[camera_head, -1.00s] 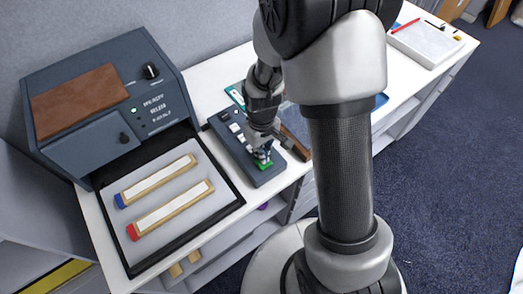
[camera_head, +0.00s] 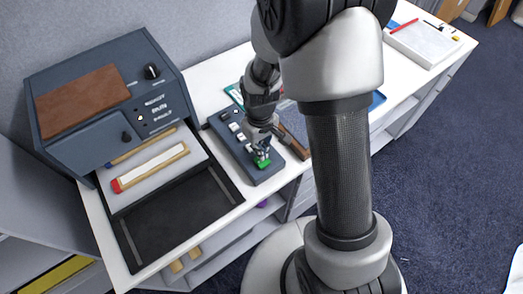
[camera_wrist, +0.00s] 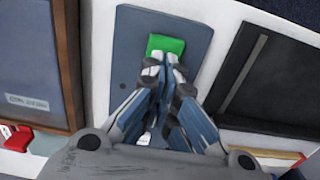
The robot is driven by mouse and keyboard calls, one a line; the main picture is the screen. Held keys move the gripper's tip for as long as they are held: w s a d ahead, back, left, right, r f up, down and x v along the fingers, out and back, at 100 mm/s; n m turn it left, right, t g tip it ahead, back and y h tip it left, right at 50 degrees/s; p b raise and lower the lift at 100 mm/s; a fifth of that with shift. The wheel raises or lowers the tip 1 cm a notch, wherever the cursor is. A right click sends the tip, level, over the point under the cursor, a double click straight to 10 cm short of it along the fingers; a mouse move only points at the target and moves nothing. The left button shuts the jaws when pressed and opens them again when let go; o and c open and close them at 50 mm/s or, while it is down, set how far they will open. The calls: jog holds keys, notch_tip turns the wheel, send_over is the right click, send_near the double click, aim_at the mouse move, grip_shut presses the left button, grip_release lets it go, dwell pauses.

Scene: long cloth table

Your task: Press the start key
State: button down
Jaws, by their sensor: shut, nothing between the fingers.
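The green start key (camera_head: 262,163) sits at the near end of a dark blue-grey key panel (camera_head: 270,176) on the white table. In the wrist view the green key (camera_wrist: 166,44) shows just beyond my fingertips. My gripper (camera_head: 259,152) is shut and empty, pointing down, with its tips at the key's edge. In the wrist view my gripper (camera_wrist: 164,64) overlaps the key's lower edge; whether the tips touch it I cannot tell. Several white keys (camera_head: 234,127) lie farther up the panel, and my fingers hide part of it.
A blue-grey machine (camera_head: 100,95) stands left of the panel. A grey tray bearing a red-ended stick (camera_head: 150,167) is partly inside it, above a black track (camera_head: 180,215). A brown-edged item (camera_head: 295,143) lies close right of the panel.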

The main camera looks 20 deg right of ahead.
notch_tip(320, 180, up, 11)
jog(key=p, duration=0.2)
dwell(0.8)
notch_tip(320, 180, up, 5)
jog(key=t, duration=0.1)
send_over(263, 162)
jog(key=s+r+m+t+b, duration=0.1)
jog(key=s+r, duration=0.4)
jog(key=s, duration=0.3)
jog(key=s+r+m+t+b, duration=0.2)
jog(key=s+r, duration=0.2)
jog(key=s, duration=0.3)
jog(key=shift+s+r+m+t, duration=0.3)
jog(key=shift+s+r, duration=0.05)
jog(key=shift+r, duration=0.05)
jog(key=shift+d, duration=0.1)
dwell(4.0)
